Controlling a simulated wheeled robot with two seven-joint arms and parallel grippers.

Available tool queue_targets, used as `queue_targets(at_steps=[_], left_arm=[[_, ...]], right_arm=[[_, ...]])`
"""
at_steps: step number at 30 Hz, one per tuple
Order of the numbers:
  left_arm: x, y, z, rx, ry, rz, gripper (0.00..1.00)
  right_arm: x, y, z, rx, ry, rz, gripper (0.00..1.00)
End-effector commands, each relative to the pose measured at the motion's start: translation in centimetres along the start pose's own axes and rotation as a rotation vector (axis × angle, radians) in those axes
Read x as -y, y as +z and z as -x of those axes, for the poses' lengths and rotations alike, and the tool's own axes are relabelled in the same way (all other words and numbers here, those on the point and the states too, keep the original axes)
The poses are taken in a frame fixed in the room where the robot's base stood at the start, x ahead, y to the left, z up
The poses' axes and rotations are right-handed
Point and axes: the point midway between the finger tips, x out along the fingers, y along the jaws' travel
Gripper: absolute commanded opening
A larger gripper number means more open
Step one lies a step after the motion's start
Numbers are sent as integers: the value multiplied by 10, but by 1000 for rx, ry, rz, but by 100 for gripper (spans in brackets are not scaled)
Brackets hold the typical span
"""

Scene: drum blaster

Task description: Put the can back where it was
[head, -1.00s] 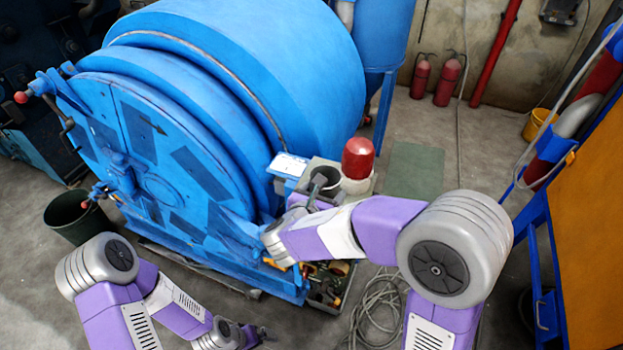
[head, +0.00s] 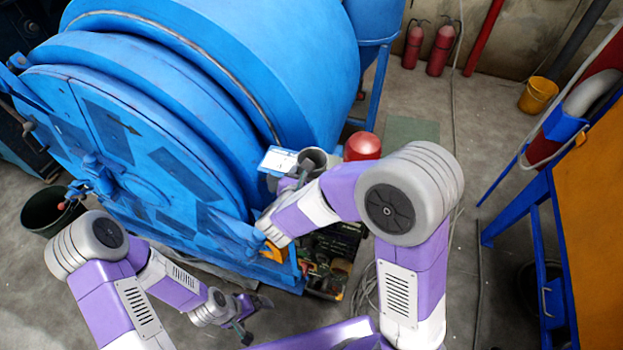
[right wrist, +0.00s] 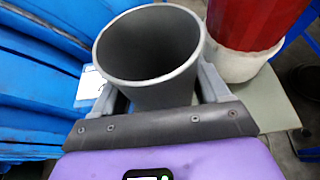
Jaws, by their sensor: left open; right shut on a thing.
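The can, a grey open-topped cylinder with a dark inside (right wrist: 150,62), stands upright between the two fingers of my right gripper (right wrist: 158,98) in the right wrist view. The gripper is shut on it. In the head view the can (head: 318,158) shows beside the blue drum, above a grey surface. My right arm hides most of its lower part and the right gripper, and I cannot tell whether its base touches the surface. My left gripper (head: 250,322) is open and empty, low over the floor at the bottom of the head view.
A red-topped white container (right wrist: 245,35) stands close to the right of the can. The large blue drum (head: 215,95) fills the left. A white panel (head: 279,160) lies just left of the can. A crate of tools (head: 330,262) sits below my right arm.

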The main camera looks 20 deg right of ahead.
Motion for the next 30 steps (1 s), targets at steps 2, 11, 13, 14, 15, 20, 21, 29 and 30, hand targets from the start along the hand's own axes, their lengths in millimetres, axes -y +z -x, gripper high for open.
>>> queue_targets(at_steps=[2, 11, 13, 14, 15, 20, 21, 29, 30], left_arm=[[1, 0, -3, 0, 0, 0, 100], [1, 0, -3, -1, 0, 0, 100], [2, 0, -4, -1, 0, 0, 100], [2, 0, -5, -1, 0, 0, 100], [2, 0, -7, -1, 0, 0, 100], [2, 0, -6, 0, 0, 0, 100], [2, 0, -6, 0, 0, 0, 100], [2, 0, -5, 0, 0, 0, 100], [1, 0, -3, 0, 0, 0, 100]], right_arm=[[0, -12, -5, 0, -1, 4, 36], [0, -16, -7, 2, 0, -1, 36], [0, -17, -7, 1, 0, -1, 36], [0, -18, -8, 1, 1, -1, 36], [0, -20, -8, 1, 1, -1, 36], [0, -19, -8, 1, 1, 0, 95], [0, -19, -8, 1, 1, 0, 100], [0, -18, -8, 0, 1, 0, 100], [0, -16, -7, 0, 1, 0, 100]])
